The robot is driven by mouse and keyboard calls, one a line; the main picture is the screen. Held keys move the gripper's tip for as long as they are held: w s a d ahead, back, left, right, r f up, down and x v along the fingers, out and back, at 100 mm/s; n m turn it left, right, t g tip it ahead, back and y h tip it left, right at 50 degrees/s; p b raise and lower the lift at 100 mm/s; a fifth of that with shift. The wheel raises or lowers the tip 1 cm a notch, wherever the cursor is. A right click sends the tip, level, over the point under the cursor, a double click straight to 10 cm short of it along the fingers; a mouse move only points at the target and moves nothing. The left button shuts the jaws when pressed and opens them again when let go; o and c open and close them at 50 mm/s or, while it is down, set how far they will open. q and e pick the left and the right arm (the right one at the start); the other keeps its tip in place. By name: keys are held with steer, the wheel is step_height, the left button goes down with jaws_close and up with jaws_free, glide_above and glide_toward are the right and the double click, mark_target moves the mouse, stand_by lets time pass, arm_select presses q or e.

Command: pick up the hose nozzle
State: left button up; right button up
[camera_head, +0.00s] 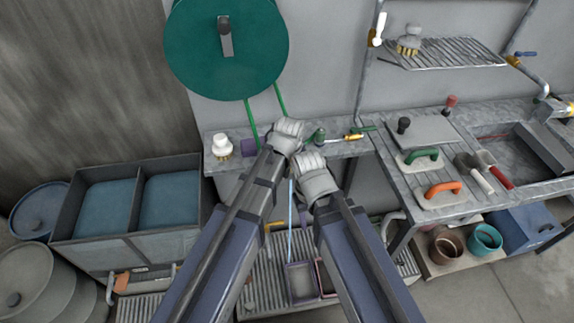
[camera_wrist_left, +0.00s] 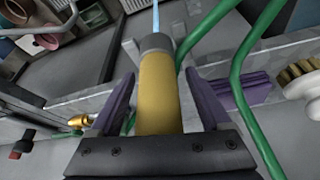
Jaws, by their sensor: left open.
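The hose nozzle (camera_wrist_left: 158,95) shows in the left wrist view as a yellow cylinder with a grey collar. A thin light-blue line runs out from its collar end; this line (camera_head: 291,222) also shows in the head view. My left gripper (camera_wrist_left: 158,75) is open, with a purple finger on each side of the nozzle. I cannot tell whether the fingers touch it. In the head view my left gripper (camera_head: 287,130) is over the bench's front part and hides the nozzle. My right gripper (camera_head: 308,160) is close beside it; its fingers cannot be made out.
A green hose (camera_head: 251,122) hangs from the round reel (camera_head: 190,45) and loops close by in the left wrist view. Blue-filled tubs (camera_head: 125,165) stand left.

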arm_select(q)
steer(key=shift+f, duration=0.1)
jaws_close()
stand_by(0.7)
